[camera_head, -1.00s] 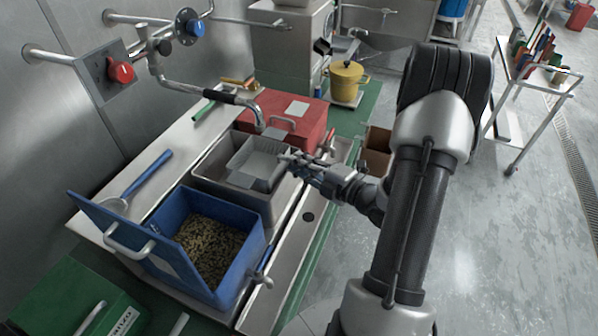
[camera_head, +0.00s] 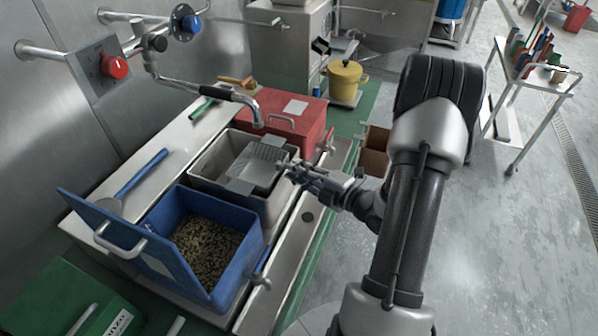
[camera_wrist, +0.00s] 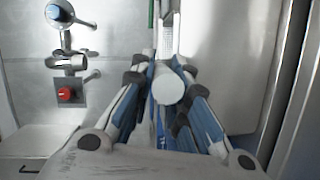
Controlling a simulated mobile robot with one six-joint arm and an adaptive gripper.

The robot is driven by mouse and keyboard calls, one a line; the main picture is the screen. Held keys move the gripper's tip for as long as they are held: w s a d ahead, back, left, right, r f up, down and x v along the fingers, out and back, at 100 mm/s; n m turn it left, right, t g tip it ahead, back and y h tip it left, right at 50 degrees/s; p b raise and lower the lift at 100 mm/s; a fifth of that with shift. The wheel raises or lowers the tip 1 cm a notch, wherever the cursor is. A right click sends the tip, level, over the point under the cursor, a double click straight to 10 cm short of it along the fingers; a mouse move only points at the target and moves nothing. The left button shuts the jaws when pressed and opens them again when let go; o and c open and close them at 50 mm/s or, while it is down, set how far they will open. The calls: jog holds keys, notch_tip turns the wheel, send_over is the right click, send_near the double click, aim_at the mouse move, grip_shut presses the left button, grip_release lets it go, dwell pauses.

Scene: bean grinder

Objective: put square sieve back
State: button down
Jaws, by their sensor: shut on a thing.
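The square sieve (camera_head: 262,160) is a light grey, shallow metal piece in the head view, over the grey basin (camera_head: 205,182) between the blue box and the red box. My gripper (camera_head: 290,170) is at the sieve's right side, over the basin's right edge, and is shut on it. In the wrist view, my gripper (camera_wrist: 170,100) closes around a pale round-ended part, probably the sieve's handle. A narrow mesh-like strip of the sieve (camera_wrist: 167,38) shows beyond it. I cannot tell whether the sieve touches the basin.
An open blue box (camera_head: 228,285) of brown beans stands in front of the basin. A red lidded box (camera_head: 300,122) is behind it. A curved tap (camera_head: 250,105) hangs close over the basin's back. A blue-handled scoop (camera_head: 140,175) lies on the left ledge. Open floor is at right.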

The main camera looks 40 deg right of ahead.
jog(key=c, duration=1.6)
grip_release()
jog(key=shift+o, duration=0.2)
jog(key=shift+r+p, duration=0.55)
jog(key=shift+p, duration=0.2)
jog(key=shift+s+r+p, duration=0.15)
jog(key=shift+r+p, duration=0.2)
jog(key=shift+p, duration=0.05)
jog(key=f+v, duration=0.1)
jog(key=v, duration=1)
jog(key=shift+s+r+p, duration=0.25)
jog(key=shift+s+p, duration=0.05)
jog(key=shift+p, duration=0.1)
jog(key=shift+d, duration=0.15)
